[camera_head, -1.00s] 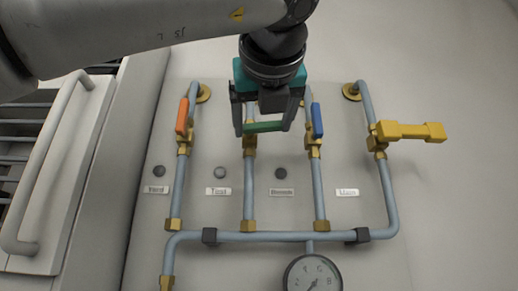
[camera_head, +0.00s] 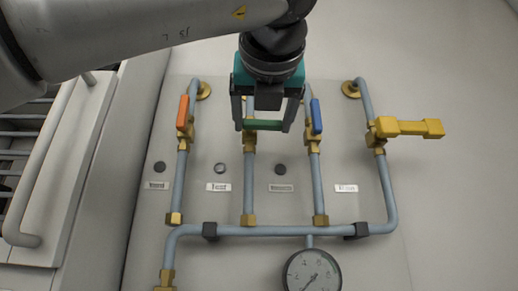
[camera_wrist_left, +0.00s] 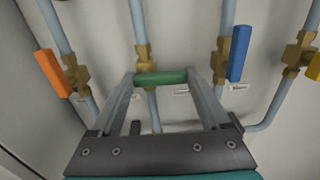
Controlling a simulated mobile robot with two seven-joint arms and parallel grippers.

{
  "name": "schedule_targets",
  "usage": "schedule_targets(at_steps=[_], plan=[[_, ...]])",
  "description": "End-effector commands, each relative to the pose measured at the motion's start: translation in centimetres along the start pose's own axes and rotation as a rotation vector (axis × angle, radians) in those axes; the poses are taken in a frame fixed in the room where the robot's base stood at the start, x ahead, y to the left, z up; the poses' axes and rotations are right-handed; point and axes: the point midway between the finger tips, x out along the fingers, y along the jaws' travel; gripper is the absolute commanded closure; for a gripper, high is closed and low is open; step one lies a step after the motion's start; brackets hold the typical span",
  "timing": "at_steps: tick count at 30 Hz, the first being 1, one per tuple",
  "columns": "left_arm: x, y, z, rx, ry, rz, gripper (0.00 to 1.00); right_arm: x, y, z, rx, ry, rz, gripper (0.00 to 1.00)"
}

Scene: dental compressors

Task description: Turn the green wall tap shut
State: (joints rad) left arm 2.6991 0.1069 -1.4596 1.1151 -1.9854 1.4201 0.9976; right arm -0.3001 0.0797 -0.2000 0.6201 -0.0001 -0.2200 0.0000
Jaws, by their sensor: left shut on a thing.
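The green tap handle (camera_head: 263,125) lies crosswise to its pipe, on the second pipe from the left. My left gripper (camera_head: 265,126) is shut on it, with one finger at each end of the handle. In the left wrist view the green handle (camera_wrist_left: 161,78) spans the gap between the fingertips, in front of a brass valve body (camera_wrist_left: 143,55). The upper part of this pipe is partly hidden behind my gripper in the head view. My right gripper is in neither view.
An orange handle (camera_head: 183,112) stands along its pipe to the left, and a blue handle (camera_head: 316,116) along its pipe close on the right. A yellow handle (camera_head: 408,128) points sideways at far right. A gauge (camera_head: 311,273) sits below; a railed cabinet (camera_head: 60,170) stands left.

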Motion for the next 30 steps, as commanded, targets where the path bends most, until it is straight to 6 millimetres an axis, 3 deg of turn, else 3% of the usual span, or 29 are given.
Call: schedule_targets(at_steps=[6,17,20,30], plan=[[0.0,0.0,0.0,0.004,0.000,0.001,0.00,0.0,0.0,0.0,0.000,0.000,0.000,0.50],[-0.9,0.0,0.0,0.001,-0.003,0.000,0.00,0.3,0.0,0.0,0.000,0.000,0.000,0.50],[-2.4,-0.1,-0.1,0.001,-0.004,-0.001,0.00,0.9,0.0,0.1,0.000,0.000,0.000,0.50],[-10.5,-0.1,-0.1,0.003,-0.004,0.000,0.00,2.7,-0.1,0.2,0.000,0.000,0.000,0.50]])
